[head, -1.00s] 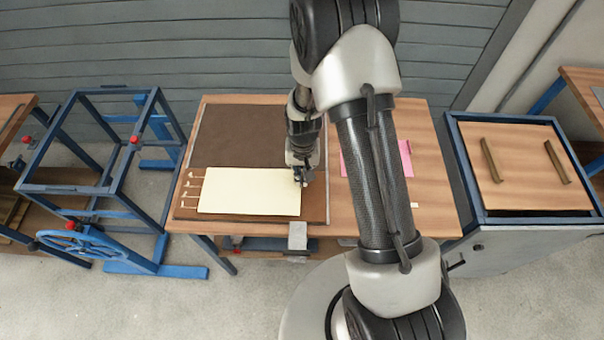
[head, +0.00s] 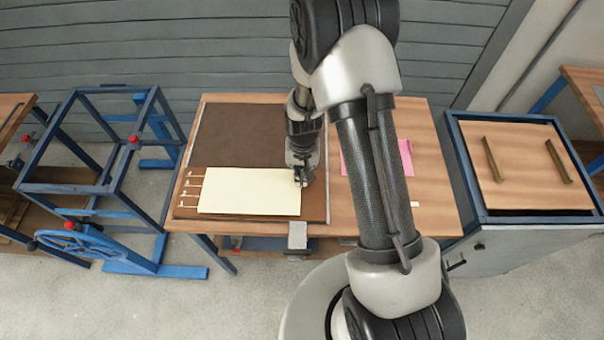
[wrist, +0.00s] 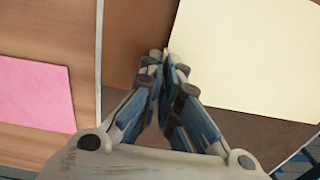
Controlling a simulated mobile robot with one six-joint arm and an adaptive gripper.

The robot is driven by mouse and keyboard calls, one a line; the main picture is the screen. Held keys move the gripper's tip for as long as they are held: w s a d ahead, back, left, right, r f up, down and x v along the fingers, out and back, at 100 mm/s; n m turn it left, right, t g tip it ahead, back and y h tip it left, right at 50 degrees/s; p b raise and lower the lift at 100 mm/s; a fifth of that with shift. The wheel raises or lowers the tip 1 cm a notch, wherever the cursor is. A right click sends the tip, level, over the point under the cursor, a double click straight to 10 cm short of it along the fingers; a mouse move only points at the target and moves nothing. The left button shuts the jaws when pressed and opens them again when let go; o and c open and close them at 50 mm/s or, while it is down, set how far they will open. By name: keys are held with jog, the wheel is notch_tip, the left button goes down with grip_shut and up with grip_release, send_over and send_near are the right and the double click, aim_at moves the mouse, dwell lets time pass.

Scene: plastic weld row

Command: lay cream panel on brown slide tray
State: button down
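The cream panel (head: 245,190) lies flat over the front part of the brown slide tray (head: 235,135), on the wooden table. Its edges look roughly in line with the tray. My gripper (head: 302,178) is at the panel's right edge. In the wrist view my gripper (wrist: 166,62) has its fingertips drawn close together at the edge of the cream panel (wrist: 245,55), with a sliver of cream between them. It looks shut on that edge. The fingers hide the exact contact.
Several small pale pegs (head: 193,189) stand along the tray's left side. A grey block (head: 297,236) sits at the tray's front edge. A pink sheet (head: 403,158) lies right of the tray, partly behind my arm. A blue frame (head: 135,170) stands left; a blue-rimmed cabinet (head: 520,222) stands right.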

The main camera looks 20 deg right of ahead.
jog(key=shift+f+b, duration=0.45)
jog(key=shift+f, duration=0.05)
dwell(0.4)
jog(key=c, duration=1.7)
grip_release()
jog(key=shift+o, duration=0.3)
jog(key=o, duration=0.3)
jog(key=shift+r, duration=0.15)
jog(key=shift+r+p, duration=2.45)
jog(key=shift+r, duration=0.9)
